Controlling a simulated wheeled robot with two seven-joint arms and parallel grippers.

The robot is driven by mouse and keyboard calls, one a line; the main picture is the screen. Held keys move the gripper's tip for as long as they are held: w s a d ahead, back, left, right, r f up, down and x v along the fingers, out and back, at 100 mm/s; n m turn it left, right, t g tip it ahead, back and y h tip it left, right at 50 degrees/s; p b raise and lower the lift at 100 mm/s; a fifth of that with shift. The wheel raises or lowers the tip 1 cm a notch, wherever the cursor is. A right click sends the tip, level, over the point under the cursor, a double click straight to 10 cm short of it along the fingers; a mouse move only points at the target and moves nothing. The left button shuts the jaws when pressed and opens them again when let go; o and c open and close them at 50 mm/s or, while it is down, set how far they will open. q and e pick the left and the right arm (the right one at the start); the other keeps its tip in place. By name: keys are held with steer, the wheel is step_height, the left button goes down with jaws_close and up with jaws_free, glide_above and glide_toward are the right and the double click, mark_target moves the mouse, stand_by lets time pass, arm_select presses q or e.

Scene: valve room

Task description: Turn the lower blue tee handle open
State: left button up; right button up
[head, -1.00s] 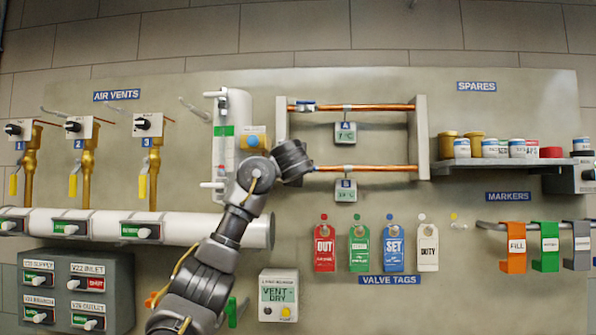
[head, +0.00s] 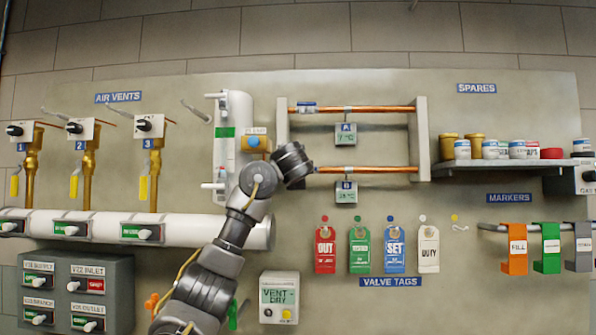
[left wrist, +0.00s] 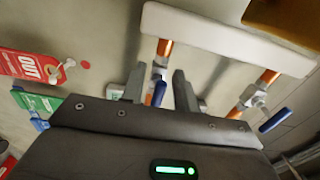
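The lower blue tee handle (left wrist: 158,93) sits on the lower copper pipe's valve and shows in the left wrist view between my left gripper's fingers (left wrist: 159,76). The fingers are open, one on each side of the handle, with gaps visible; I cannot tell how deep the handle sits between them. In the head view my left gripper (head: 293,165) is at the left end of the lower pipe (head: 365,169), and my own wrist hides the handle. The upper blue handle (head: 306,105) lies along the upper pipe and also shows in the left wrist view (left wrist: 275,119). My right gripper is out of view.
Labels A (head: 346,133) and B (head: 346,191) hang from the pipes. Valve tags (head: 325,248) hang below.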

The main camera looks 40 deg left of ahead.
arm_select(q)
steer(key=b+v, duration=0.6)
steer(key=v, duration=0.5)
stand_by(0.4)
steer(key=shift+w, duration=0.1)
